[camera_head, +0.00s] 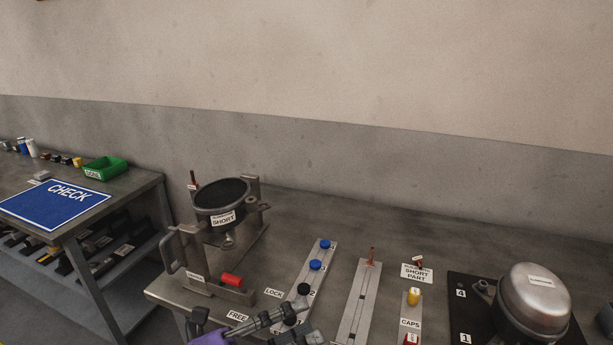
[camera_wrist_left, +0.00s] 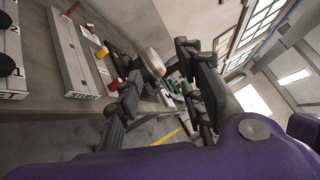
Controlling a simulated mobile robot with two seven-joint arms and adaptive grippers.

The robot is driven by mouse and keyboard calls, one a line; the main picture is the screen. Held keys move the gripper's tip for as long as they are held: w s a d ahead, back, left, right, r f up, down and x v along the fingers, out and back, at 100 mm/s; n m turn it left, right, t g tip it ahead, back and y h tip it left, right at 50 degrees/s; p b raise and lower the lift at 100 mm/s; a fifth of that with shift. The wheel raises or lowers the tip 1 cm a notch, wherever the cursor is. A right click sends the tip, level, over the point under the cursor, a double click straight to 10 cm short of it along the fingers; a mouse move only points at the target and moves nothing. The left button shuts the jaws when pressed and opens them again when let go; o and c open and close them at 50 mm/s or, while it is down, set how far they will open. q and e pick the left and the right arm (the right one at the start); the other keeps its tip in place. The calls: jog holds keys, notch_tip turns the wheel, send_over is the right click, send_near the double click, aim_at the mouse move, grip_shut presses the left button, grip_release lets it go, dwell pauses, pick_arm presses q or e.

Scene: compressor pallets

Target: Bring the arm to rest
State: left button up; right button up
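My left gripper (camera_head: 285,318) is low in the head view, at the table's front edge, near the lower end of the strip with blue and black knobs. Its purple arm part (camera_head: 212,338) shows at the bottom edge. In the left wrist view its two dark fingers (camera_wrist_left: 158,68) stand wide apart with nothing between them, so it is open and empty. The workbench (camera_head: 340,225) shows beyond the fingers. My right gripper does not show in either view.
The knob strip (camera_head: 326,262), a slotted plate (camera_head: 360,310), a yellow cap (camera_head: 414,296) and a silver compressor (camera_head: 537,300) lie rightward. A blue CHECK mat (camera_head: 50,208) and green bin (camera_head: 104,168) are on another table.

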pick_arm(q)
jog(key=s+a+f+n+t+y+p, duration=0.15)
jog(key=a+f+n+t+y, duration=0.25)
jog(key=a+f+n+y, duration=0.6)
jog(key=s+a+f+n+t+y+p, duration=0.15)
jog(key=a+f+n+t+y, duration=0.35)
jog(key=n, duration=0.9)
jog(key=s+a+f+n+g+y+p, duration=0.1)
jog(key=s+f+n+g, duration=0.7)
jog(key=s+f, duration=0.9)
jog(key=s+a+n+y, duration=0.1)
jog(key=s+a+n, duration=0.1)
jog(key=s+n, duration=0.1)
jog(key=shift+g, duration=0.3)
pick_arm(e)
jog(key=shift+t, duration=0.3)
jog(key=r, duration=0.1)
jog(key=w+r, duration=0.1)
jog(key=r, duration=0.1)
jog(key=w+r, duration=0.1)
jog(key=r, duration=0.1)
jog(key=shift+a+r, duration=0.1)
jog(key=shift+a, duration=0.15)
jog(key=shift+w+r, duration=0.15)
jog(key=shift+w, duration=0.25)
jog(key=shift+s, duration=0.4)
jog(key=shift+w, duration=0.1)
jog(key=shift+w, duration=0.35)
